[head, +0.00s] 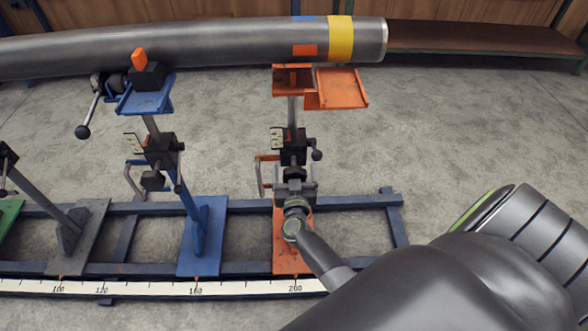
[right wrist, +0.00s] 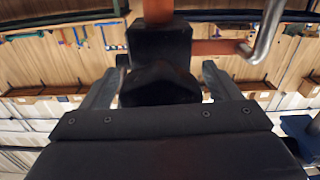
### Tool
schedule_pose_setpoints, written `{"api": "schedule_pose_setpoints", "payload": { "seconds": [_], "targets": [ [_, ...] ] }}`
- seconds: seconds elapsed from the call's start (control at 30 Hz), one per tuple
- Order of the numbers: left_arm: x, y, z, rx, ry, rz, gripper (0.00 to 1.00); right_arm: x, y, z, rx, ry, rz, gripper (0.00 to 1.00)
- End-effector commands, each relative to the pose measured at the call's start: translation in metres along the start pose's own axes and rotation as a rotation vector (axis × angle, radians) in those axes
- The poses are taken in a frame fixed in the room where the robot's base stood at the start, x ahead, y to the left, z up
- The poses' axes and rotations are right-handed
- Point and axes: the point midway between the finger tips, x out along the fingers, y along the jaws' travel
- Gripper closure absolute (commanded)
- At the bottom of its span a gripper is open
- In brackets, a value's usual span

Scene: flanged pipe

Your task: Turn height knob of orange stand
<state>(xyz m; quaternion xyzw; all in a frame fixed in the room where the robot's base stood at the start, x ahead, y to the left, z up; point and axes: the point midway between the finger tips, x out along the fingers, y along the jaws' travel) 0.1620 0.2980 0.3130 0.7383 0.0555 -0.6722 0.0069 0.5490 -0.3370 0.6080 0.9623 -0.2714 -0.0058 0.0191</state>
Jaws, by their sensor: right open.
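The orange stand (head: 336,88) stands near the right end of the rail, its orange plates under the pipe. Its black block and the dark height knob (head: 294,173) sit midway up its post. My right gripper (head: 295,188) is directly at the knob, coming from the front. In the right wrist view the dark knob (right wrist: 160,84) lies between the two open fingers of my right gripper (right wrist: 160,78), with gaps on both sides. Whether a finger touches it, I cannot tell. My left gripper is not in view.
A grey pipe (head: 200,45) with a yellow band lies across the top. A blue stand (head: 203,235) is to the left, with a green one (head: 8,217) at the far left. A ruler (head: 130,289) runs along the front. A bent metal handle (right wrist: 267,30) is near the gripper.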

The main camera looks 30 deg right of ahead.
Motion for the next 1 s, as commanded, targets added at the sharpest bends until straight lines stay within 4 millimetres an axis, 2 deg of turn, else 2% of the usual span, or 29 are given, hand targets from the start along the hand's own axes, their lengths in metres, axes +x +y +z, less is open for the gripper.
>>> {"api": "schedule_pose_setpoints", "payload": {
  "seconds": [0.17, 0.5, 0.77, 1.0],
  "targets": [
    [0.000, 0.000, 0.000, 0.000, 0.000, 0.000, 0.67, 0.000, 0.000, 0.000, 0.000, 0.000, 0.000, 0.16],
    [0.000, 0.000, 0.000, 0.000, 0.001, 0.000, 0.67, 0.000, 0.000, 0.000, 0.000, 0.000, 0.000, 0.61],
    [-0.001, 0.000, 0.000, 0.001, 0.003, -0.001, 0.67, 0.000, 0.000, 0.000, 0.023, 0.000, 0.000, 0.61],
    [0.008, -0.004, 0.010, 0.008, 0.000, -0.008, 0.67, 0.000, -0.001, -0.001, 0.139, -0.001, -0.001, 0.61]
  ]
}}
